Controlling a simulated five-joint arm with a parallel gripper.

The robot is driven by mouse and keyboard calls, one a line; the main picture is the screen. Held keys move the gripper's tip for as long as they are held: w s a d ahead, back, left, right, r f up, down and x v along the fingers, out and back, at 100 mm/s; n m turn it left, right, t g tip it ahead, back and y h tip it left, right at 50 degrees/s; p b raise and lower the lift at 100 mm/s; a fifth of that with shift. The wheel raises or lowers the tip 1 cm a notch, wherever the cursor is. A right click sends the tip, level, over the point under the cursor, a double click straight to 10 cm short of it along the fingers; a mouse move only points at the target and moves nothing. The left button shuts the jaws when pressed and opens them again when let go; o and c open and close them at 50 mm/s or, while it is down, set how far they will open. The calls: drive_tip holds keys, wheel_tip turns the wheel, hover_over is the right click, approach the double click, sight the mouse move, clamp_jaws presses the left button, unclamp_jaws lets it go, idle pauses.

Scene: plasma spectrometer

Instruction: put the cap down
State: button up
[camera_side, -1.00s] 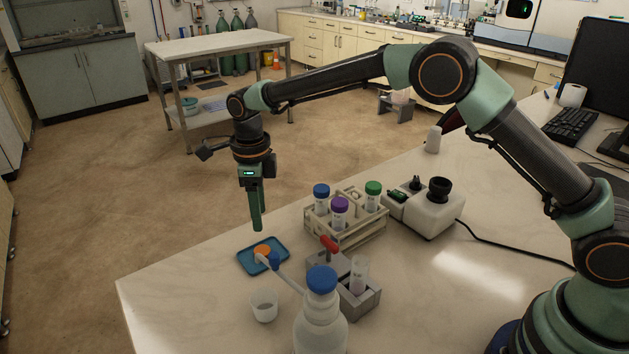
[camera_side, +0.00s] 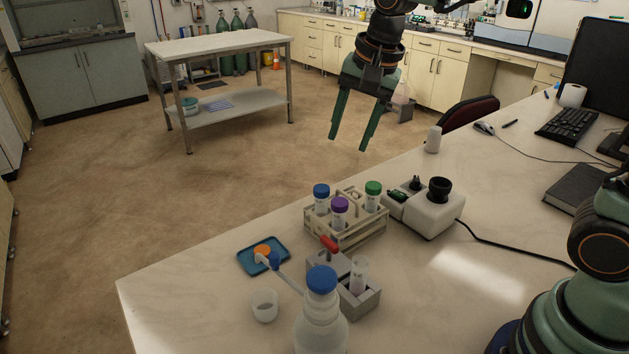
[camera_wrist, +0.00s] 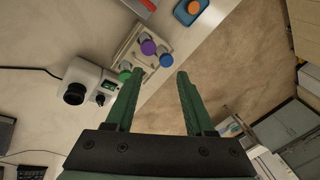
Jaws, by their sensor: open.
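An orange cap (camera_side: 262,250) lies on a small blue tray (camera_side: 279,266) near the left part of the bench, partly behind the wash bottle's nozzle. In the wrist view the orange cap (camera_wrist: 193,7) and blue tray (camera_wrist: 178,14) show at the top edge. My gripper (camera_side: 347,146) is open and empty, high up and well apart from the tray. Its two green fingers point down with a clear gap, and in the wrist view (camera_wrist: 158,76) nothing sits between them.
A rack (camera_side: 345,236) holds tubes with blue, purple and green caps. Beside it stands a white device with a black cup (camera_side: 425,215). A wash bottle (camera_side: 320,325), a grey block holding an uncapped tube (camera_side: 360,298) and a small white cup (camera_side: 264,305) stand in front.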

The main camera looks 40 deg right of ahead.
drive_tip(key=s+d+f+n+t, duration=0.1)
drive_tip(key=s+d+n+t, duration=0.1)
drive_tip(key=s+d+n, duration=0.4)
drive_tip(key=s+n, duration=0.5)
drive_tip(key=shift+s+d+f+h, duration=0.3)
drive_tip(key=shift+s+d+f, duration=0.05)
drive_tip(key=shift+f, duration=0.05)
